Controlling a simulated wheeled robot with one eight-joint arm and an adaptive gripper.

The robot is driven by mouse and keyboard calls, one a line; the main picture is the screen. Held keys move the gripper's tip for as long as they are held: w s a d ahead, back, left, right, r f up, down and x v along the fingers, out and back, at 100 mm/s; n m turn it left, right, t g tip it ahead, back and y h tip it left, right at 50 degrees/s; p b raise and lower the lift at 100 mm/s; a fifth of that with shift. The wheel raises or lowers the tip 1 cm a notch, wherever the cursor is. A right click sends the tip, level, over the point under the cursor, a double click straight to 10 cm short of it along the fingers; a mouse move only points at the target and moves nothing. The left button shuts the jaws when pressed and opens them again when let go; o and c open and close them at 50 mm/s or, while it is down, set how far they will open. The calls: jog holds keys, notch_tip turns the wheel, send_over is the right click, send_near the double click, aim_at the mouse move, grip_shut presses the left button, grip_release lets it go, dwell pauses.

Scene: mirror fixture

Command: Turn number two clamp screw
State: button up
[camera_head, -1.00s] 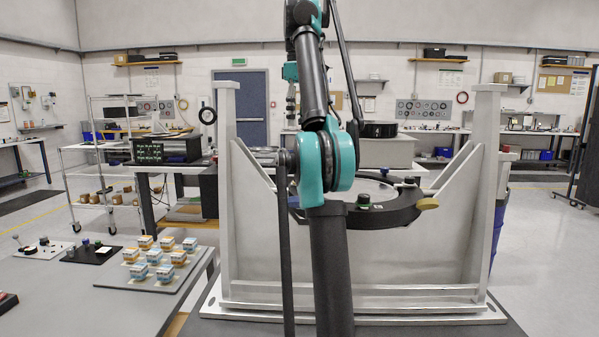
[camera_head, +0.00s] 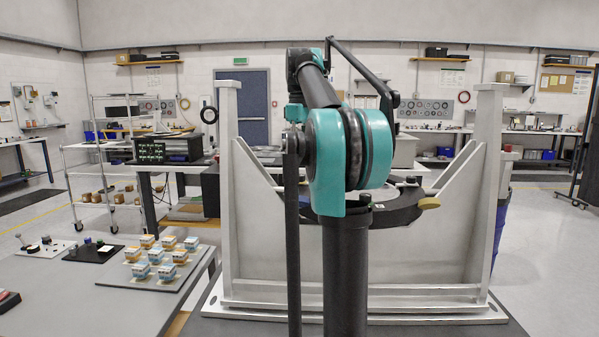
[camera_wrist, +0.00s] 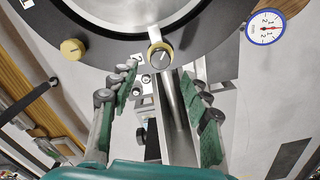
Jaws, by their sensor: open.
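In the wrist view a dark mounting ring (camera_wrist: 112,50) surrounds a pale round mirror (camera_wrist: 125,8).
A round dial gauge (camera_wrist: 266,28) is at the wrist view's upper right. Tall metal fixture uprights (camera_head: 229,180) and (camera_head: 484,180) flank the ring. A bench (camera_head: 90,300) with small boxes (camera_head: 155,257) stands at the left.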

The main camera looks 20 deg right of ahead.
jog(key=shift+f, duration=2.6)
jog(key=shift+c, duration=0.4)
grip_shut()
jog(key=shift+m, duration=0.4)
jog(key=m, duration=0.4)
jog(key=shift+m, duration=0.3)
jog(key=m, duration=0.5)
jog(key=shift+d, duration=0.15)
jog(key=shift+m, duration=0.3)
